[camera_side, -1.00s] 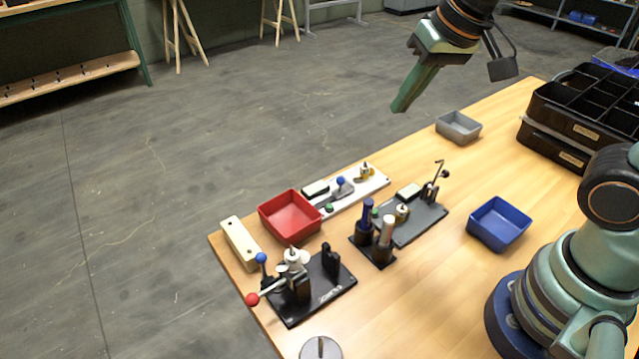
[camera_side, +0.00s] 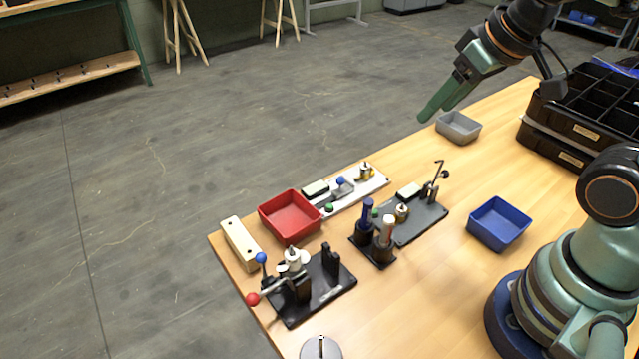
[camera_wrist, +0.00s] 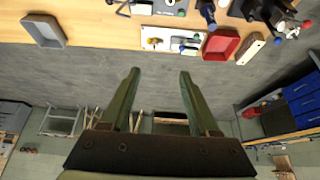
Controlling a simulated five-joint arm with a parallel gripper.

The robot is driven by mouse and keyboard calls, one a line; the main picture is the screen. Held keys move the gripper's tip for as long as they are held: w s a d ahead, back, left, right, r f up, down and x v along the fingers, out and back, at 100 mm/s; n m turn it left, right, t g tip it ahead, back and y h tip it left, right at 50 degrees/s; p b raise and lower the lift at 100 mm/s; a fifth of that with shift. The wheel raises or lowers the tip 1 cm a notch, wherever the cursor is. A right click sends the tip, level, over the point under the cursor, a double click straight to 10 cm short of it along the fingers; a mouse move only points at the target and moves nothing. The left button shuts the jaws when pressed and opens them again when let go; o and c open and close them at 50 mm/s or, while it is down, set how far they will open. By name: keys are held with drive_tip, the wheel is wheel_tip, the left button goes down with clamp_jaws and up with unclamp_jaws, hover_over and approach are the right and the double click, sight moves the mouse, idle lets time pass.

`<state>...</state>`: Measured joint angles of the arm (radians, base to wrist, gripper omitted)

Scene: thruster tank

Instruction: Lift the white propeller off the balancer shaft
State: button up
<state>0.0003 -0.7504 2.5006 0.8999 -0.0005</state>
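A small white propeller (camera_side: 293,258) sits on top of a fixture at the near left of the table in the side view. The fixture has a black base plate (camera_side: 325,296), a red-balled lever (camera_side: 252,299) and a blue ball (camera_side: 261,257). The shaft under the propeller is mostly hidden. My gripper (camera_side: 434,114) is high up by the table's far edge, well to the upper right of the propeller. In the wrist view my gripper (camera_wrist: 160,74) has its two green fingers apart with nothing between them.
A red bin (camera_side: 290,216), a cream block (camera_side: 240,243) and a holder with upright tools (camera_side: 377,246) stand near the fixture. A grey bin (camera_side: 458,127), a blue bin (camera_side: 499,223) and black trays (camera_side: 577,115) stand farther right.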

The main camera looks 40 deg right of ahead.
drive_tip(key=n+g, duration=0.6)
drive_tip(key=n, duration=1.8)
approach(292, 250)
drive_tip(key=f, duration=0.2)
drive_tip(key=d+f, duration=0.1)
drive_tip(key=f, duration=0.2)
drive_tip(key=shift+s, duration=0.1)
drive_tip(key=shift+a+f, duration=0.25)
drive_tip(key=shift+f, duration=1.1)
drive_tip(key=shift+a+f, duration=0.2)
drive_tip(key=shift+f, duration=1.2)
clamp_jaws()
